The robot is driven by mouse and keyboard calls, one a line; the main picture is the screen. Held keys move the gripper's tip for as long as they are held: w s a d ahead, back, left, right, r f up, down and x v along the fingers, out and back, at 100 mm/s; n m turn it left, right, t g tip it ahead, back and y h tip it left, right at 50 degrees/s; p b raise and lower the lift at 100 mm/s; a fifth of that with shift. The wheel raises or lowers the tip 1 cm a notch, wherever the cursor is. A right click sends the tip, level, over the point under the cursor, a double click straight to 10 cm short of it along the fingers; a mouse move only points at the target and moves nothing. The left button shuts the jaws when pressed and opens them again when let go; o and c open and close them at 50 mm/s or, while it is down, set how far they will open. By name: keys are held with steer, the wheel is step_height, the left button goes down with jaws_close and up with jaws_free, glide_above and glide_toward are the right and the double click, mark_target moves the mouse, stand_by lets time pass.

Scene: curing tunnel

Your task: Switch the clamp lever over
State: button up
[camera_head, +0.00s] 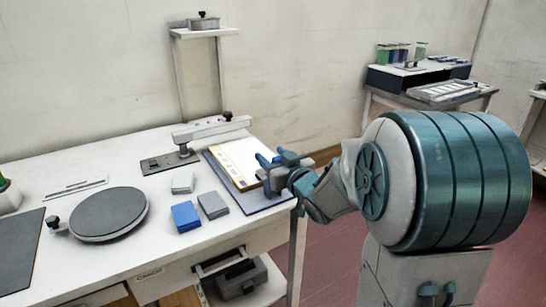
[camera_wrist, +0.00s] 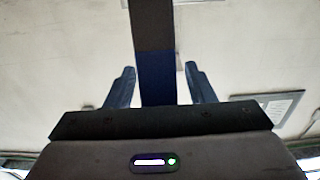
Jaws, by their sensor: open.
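The clamp lever (camera_head: 212,128) is a pale grey bar with a black knob at its right end. It sits on a dark base plate (camera_head: 160,164) at the back of the white workbench and runs out to the right. My gripper (camera_head: 270,168) is at the bench's right side, over the edge of a blue-grey mat, to the right of and nearer than the lever. Its two blue fingers stand apart in the wrist view (camera_wrist: 160,85). A dark strip with a blue lower part shows between them; I cannot tell what it is. The lever is not recognisable in the wrist view.
A yellow-edged book or pad (camera_head: 238,163) lies on the mat (camera_head: 268,203) beside my gripper. Blue (camera_head: 186,216) and grey blocks and a round dark turntable (camera_head: 108,214) lie to the left. A post with a small shelf (camera_head: 203,32) stands behind the lever.

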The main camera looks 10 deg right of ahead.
jaws_close()
